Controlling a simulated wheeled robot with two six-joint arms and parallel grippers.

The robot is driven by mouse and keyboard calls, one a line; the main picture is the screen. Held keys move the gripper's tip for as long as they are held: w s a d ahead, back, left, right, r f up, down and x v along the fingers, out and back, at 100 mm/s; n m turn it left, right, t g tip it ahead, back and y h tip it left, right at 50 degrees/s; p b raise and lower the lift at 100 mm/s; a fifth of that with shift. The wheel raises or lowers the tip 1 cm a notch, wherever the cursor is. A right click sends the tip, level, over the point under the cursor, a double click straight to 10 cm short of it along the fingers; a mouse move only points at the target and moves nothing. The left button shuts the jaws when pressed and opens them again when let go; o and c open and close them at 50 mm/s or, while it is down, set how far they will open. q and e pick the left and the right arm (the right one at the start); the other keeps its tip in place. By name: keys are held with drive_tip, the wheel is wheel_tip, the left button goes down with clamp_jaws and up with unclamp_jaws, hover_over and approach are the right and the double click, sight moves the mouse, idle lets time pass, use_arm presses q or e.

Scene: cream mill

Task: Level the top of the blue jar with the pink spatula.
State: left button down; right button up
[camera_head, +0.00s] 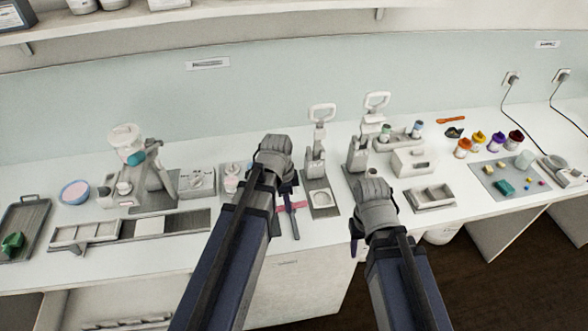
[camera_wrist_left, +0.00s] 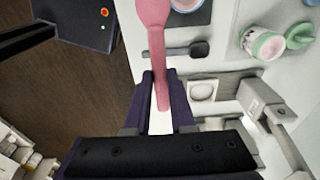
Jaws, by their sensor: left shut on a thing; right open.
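My left gripper (camera_wrist_left: 160,82) is shut on the handle of the pink spatula (camera_wrist_left: 154,25); the broad end points to the top of the left wrist view and is cut off there. In the head view the left gripper (camera_head: 289,200) is over the front part of the counter, with a little pink of the spatula showing beside it. My right gripper (camera_head: 356,240) is open near the counter's front edge.
A dark spatula (camera_wrist_left: 187,50) lies on the counter near the pink one. A jar with pink contents (camera_wrist_left: 265,45) stands beside a green lid (camera_wrist_left: 300,35). Lever presses (camera_head: 318,150) stand behind the grippers. A blue bowl (camera_head: 75,192) is at far left.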

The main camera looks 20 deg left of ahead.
use_arm(q)
drive_tip(key=shift+w+r, duration=0.35)
drive_tip(key=shift+w, duration=0.15)
drive_tip(key=shift+s, duration=0.1)
use_arm(e)
drive_tip(key=shift+w+r, duration=0.3)
drive_tip(key=shift+w, duration=0.2)
use_arm(q)
drive_tip(key=shift+f+b, duration=0.4)
drive_tip(key=shift+f, duration=0.1)
use_arm(e)
drive_tip(key=shift+f+b, duration=2.15)
drive_tip(key=shift+f, duration=0.45)
use_arm(q)
drive_tip(key=shift+w+a+f, duration=1.5)
drive_tip(key=shift+w+f, duration=0.45)
drive_tip(key=shift+w, duration=1.3)
drive_tip(key=shift+s+d, duration=0.5)
drive_tip(key=shift+s, duration=0.6)
drive_tip(key=shift+s+d, duration=0.5)
drive_tip(key=shift+s, duration=0.55)
drive_tip(key=shift+s+d, duration=0.5)
drive_tip(key=shift+s, duration=0.6)
drive_tip(key=shift+r+p, duration=2.5)
drive_tip(key=shift+p, duration=0.15)
use_arm(e)
drive_tip(key=shift+r, duration=2.65)
